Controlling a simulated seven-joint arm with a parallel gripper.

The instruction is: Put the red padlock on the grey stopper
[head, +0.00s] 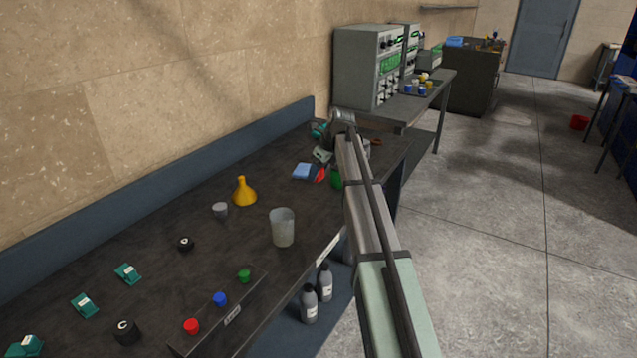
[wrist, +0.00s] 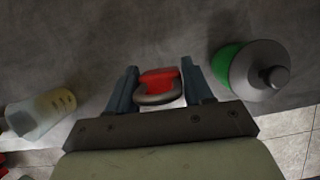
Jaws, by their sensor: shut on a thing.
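The red padlock (wrist: 156,80), with a dark grey shackle, is between the two blue-grey fingers of my gripper (wrist: 159,72) in the wrist view. My gripper is shut on it. In the head view my gripper (head: 322,156) is over the far part of the dark bench, partly hidden by my arm. A small red patch (head: 321,175) below it looks like the padlock. The grey stopper (head: 221,210) stands on the bench, left of the clear beaker and in front of the yellow funnel, well apart from my gripper. Nothing is seen on top of it.
A green bottle with a grey cap (wrist: 258,70) is close to the right of my gripper in the wrist view. A button panel (head: 232,316) lines the front edge.

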